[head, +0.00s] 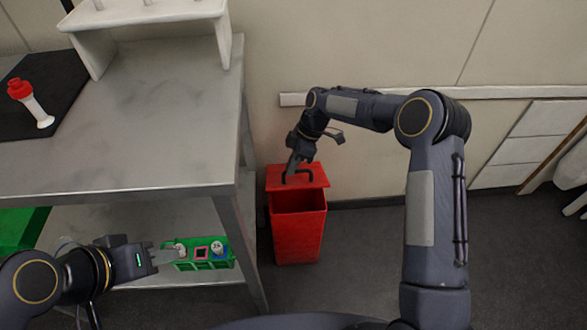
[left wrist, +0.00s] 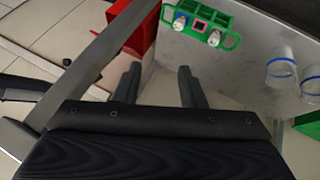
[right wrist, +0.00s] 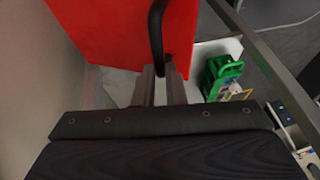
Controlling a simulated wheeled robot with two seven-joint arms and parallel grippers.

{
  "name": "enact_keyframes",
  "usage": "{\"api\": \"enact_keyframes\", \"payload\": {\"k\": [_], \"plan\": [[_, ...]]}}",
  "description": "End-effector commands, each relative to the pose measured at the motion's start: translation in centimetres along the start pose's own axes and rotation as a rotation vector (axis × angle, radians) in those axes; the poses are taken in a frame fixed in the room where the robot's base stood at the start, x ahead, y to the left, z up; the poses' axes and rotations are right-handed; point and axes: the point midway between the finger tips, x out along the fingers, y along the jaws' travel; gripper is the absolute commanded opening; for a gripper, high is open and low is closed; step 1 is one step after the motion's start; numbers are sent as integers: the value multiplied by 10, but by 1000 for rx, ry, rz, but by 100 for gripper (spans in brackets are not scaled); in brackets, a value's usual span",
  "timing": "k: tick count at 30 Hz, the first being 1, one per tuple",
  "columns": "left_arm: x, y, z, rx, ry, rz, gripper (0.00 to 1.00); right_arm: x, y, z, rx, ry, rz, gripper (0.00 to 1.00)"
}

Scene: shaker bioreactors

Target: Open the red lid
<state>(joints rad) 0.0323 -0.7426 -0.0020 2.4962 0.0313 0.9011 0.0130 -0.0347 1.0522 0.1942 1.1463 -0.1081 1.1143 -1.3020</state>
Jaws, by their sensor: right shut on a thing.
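A red bin (head: 297,240) stands on the floor against the wall, right of the steel table. Its red lid (head: 318,178) is tilted up toward the wall, and a dark opening shows below it. The lid also fills the top of the right wrist view (right wrist: 115,35). My right gripper (head: 291,172) is shut on the lid's black handle (right wrist: 157,30). My left gripper (head: 163,257) is open and empty near the table's lower shelf. Its spread fingers show in the left wrist view (left wrist: 160,80).
A green rack (head: 205,264) with small items sits on the lower shelf (head: 150,220) near my left gripper. The steel table (head: 140,110) holds a red-capped tube (head: 30,100) on a black mat and a white stand (head: 150,14). The floor right of the bin is clear.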

Motion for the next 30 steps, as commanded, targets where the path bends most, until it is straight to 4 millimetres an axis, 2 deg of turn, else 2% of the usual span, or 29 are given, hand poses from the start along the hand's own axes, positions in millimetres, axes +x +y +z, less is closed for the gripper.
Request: {"api": "enact_keyframes", "payload": {"k": [3, 9, 23, 27, 30], "plan": [[-4, 2, -2, 0, 0, 0, 36, -8, 10, -2, 1, 0, 11, 0], [-6, 3, -3, 0, 0, 0, 36, -13, 18, -4, 0, -1, 14, 0], [-6, 3, -3, 0, 0, 0, 36, -12, 20, -2, 1, -6, 13, 0], [-6, 6, -3, 32, 0, 3, 21, -11, 20, -2, 1, -7, 12, 0], [-6, 19, -2, 166, 0, 16, 8, -11, 20, -1, 2, -7, 12, 0]]}}
